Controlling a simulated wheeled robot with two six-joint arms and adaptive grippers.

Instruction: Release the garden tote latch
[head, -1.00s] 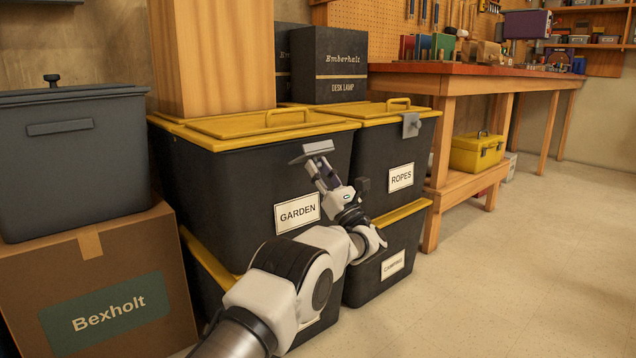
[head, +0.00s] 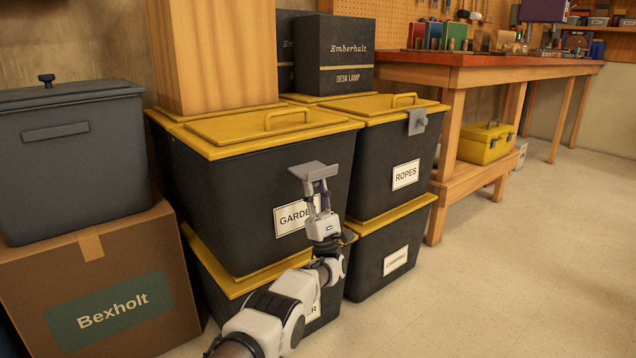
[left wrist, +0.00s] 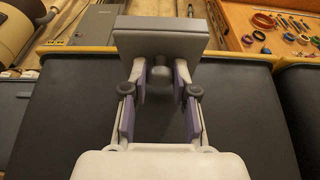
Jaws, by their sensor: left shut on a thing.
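The garden tote (head: 250,200) is a black bin with a yellow lid (head: 235,132) and a GARDEN label, partly covered by my arm. My left gripper (head: 317,192) points up in front of its right part, shut on the latch (head: 314,170), a grey plate with a knob. The plate is below the lid's front edge and appears to stand off the tote wall; I cannot tell whether it is still joined. In the left wrist view the latch (left wrist: 162,38) spans above my left gripper (left wrist: 160,78), its grey knob between the purple-sided fingers. My right gripper is out of view.
The ropes tote (head: 385,160) stands at right with its own grey latch (head: 417,122) on the lid edge. A grey bin (head: 70,160) on a cardboard box (head: 110,270) is at left. Floor at right is clear.

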